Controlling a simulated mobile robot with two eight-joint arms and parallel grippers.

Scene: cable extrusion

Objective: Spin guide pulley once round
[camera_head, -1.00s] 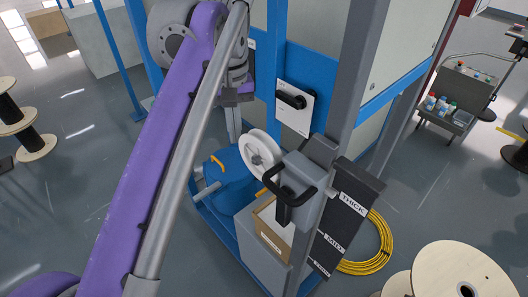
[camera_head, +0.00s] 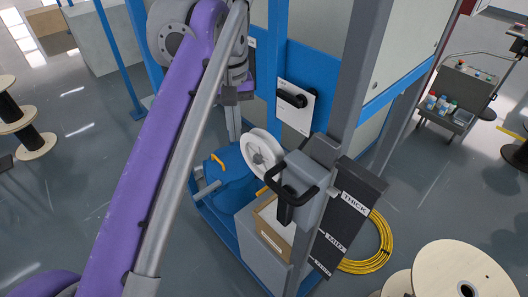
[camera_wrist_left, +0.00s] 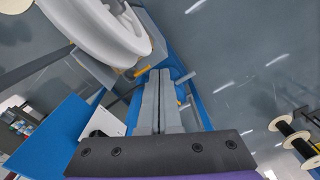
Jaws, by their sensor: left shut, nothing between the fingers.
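The white guide pulley (camera_head: 261,152) stands upright on the blue machine frame in the middle of the head view. It also shows large at the upper left of the left wrist view (camera_wrist_left: 92,28). My left gripper (camera_head: 238,98) is above and slightly left of the pulley in the head view, partly hidden behind my arm. In the left wrist view its two grey fingers (camera_wrist_left: 161,78) lie together, empty, below and right of the pulley rim. They look apart from the rim. My right gripper is not in view.
A black handle (camera_head: 292,99) on a white plate sits behind the pulley. A grey block with a black handle (camera_head: 288,196) stands in front of it. A grey post and a board marked THICK and MID (camera_head: 345,212) are to the right. Yellow cable (camera_head: 378,250) lies coiled on the floor.

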